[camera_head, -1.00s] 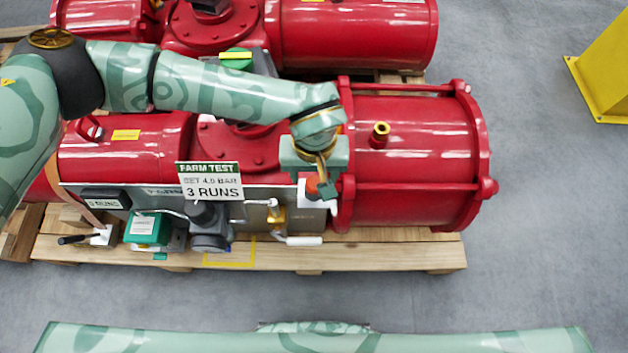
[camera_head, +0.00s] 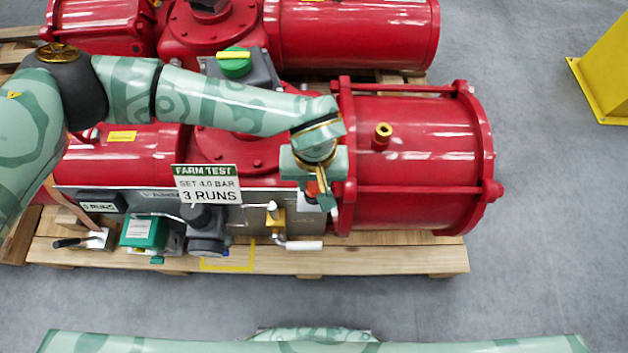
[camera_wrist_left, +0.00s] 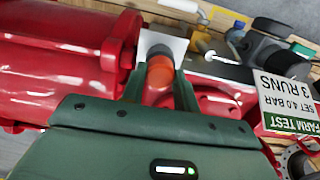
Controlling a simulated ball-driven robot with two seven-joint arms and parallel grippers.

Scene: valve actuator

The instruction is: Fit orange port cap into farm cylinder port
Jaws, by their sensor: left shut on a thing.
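My left gripper (camera_head: 318,197) is over the front edge of the near red cylinder, jaws pointing toward the panel. It is shut on the orange port cap (camera_head: 312,188). In the left wrist view the orange cap (camera_wrist_left: 159,76) sits between the two green fingers, a white block (camera_wrist_left: 172,42) just beyond it. I cannot tell whether the cap touches that block. A brass port (camera_head: 382,133) stands upright on top of the red cylinder (camera_head: 420,150), right of and behind the gripper. The port's opening is visible. My right gripper is not in view.
A sign (camera_head: 206,184) reading FARM TEST stands left of the gripper. A green box (camera_head: 145,234), a grey regulator (camera_head: 208,230) and a brass valve (camera_head: 275,215) line the front of the wooden pallet (camera_head: 370,258). Another red actuator (camera_head: 350,32) lies behind.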

